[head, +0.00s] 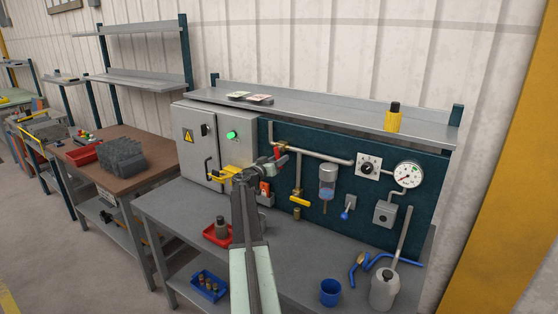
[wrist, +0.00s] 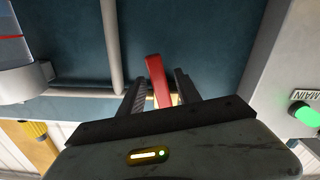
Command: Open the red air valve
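The red valve handle (head: 281,162) sits on the pipework at the upper left of the dark teal panel. My gripper (head: 271,165) is right by it in the head view and partly covers the valve. In the wrist view the red handle (wrist: 158,80) stands between the two dark fingers of my gripper (wrist: 160,88). The fingers are apart, with a narrow gap on each side of the handle. The handle's lower end and the valve body are mostly hidden behind my gripper.
A grey cabinet (head: 190,150) with a green lamp (head: 232,135) stands left of the panel.

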